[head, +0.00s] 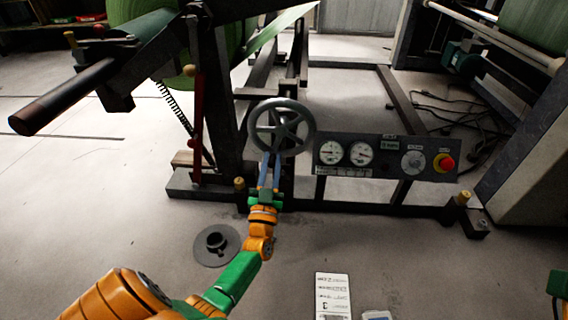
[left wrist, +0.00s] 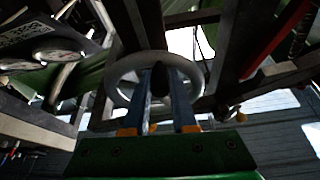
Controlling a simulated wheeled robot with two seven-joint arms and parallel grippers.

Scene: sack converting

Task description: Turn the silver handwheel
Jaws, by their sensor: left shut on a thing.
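The silver handwheel (head: 282,104) is a grey spoked ring on the machine frame, left of the gauge panel in the head view. It also shows in the left wrist view (left wrist: 193,74), straight ahead of the fingers. My left gripper (head: 270,160) reaches up to the wheel's lower part from below. Its two blue fingers (left wrist: 160,85) are shut on the handwheel, around a dark part of it between their tips. The exact contact is partly hidden by the fingers. My right gripper does not show; only a bit of green and orange is at the right edge of the head view.
A panel (head: 386,140) with dials, a knob and a red button (head: 444,162) stands right of the wheel. A red lever (head: 197,125) and a roller bar (head: 62,98) are on the left.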

